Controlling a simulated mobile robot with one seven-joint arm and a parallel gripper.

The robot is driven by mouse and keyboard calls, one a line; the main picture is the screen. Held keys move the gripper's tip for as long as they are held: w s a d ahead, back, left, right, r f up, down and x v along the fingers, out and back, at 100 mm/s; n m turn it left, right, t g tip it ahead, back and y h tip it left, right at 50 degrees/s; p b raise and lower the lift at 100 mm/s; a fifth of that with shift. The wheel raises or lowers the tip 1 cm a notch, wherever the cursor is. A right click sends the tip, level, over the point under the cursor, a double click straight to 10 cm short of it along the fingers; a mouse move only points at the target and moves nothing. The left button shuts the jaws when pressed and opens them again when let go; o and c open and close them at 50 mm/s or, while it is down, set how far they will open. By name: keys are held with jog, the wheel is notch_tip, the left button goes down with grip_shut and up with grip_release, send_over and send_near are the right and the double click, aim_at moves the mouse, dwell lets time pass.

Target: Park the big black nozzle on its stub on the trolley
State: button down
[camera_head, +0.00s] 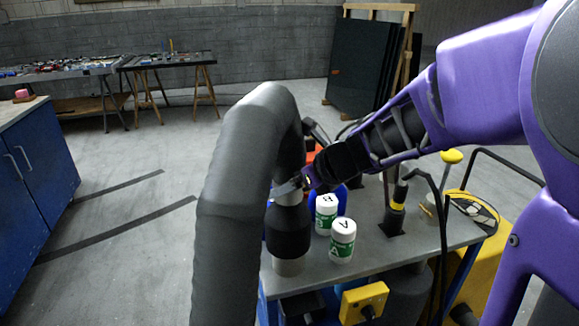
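The big black nozzle (288,233) hangs upright from a thick black hose that arches up from the bottom of the picture. It is at the left end of the grey trolley top (375,250). A grey collar (288,198) sits above its black body. A pale grey cylinder (290,266) shows directly under the body; I cannot tell whether it is the nozzle's tip or the stub. My gripper (291,187) reaches in from the right and is shut at the collar, with the hose partly in front of it.
Two white bottles with green labels, A (342,241) and B (326,213), stand close right of the nozzle. A smaller black-and-yellow nozzle (397,205) stands further right. A yellow box (363,302) is on the trolley's front. A blue cabinet (38,165) stands left, across open floor.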

aim_at(290, 215)
dwell(0.6)
jog(key=shift+f+b, duration=1.35)
jog(key=shift+f, duration=0.15)
jog(key=shift+f+b, duration=1)
jog(key=shift+f, duration=0.35)
jog(key=shift+f, duration=1.2)
jog(key=shift+c, duration=0.6)
grip_release()
jog(key=shift+o, duration=0.6)
jog(key=shift+f, duration=0.1)
